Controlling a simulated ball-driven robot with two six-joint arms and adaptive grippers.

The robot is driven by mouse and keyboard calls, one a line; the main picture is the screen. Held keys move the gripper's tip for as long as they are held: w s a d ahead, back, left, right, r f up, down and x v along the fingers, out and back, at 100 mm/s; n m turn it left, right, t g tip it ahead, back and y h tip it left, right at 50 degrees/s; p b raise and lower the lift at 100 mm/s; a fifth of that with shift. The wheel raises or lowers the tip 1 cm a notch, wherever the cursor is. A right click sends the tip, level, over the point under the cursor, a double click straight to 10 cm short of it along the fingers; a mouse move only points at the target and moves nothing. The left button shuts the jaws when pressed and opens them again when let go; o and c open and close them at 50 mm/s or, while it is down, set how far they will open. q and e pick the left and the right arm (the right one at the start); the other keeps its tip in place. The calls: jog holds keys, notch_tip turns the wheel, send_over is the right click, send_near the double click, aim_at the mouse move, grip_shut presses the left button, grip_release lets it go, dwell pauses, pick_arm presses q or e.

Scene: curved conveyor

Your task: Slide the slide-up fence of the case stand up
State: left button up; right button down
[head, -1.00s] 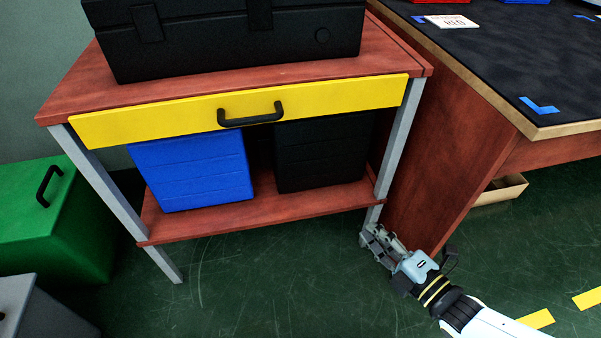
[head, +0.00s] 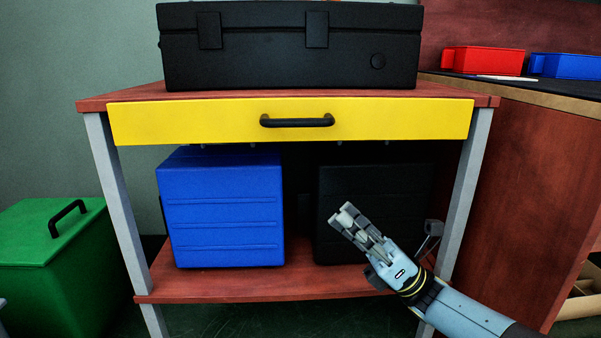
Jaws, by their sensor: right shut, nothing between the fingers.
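The case stand (head: 250,282) is a wooden stand with grey metal legs, seen from the front. Its fence (head: 220,122) is a yellow panel with a black handle (head: 297,121), standing across the front just under the top board. My right gripper (head: 343,218) is shut and empty, in front of the black box on the lower shelf, below and right of the handle and apart from the fence. My left gripper is not in view.
A large black case (head: 290,50) stands on top. A blue box (head: 222,210) and a black box (head: 340,180) sit on the lower shelf. A green bin (head: 40,260) stands at left. At right, a workbench (head: 520,190) carries a red bin (head: 483,60) and a blue bin (head: 565,66).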

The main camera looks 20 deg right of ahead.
jog(key=shift+r, duration=0.15)
send_near(277, 125)
jog(key=w+a+r, duration=0.1)
jog(key=a+r, duration=0.1)
jog(key=a, duration=0.1)
jog(key=shift+w+r, duration=0.3)
jog(key=shift+r, duration=0.15)
jog(key=shift+r+p, duration=0.15)
jog(key=shift+p, duration=0.15)
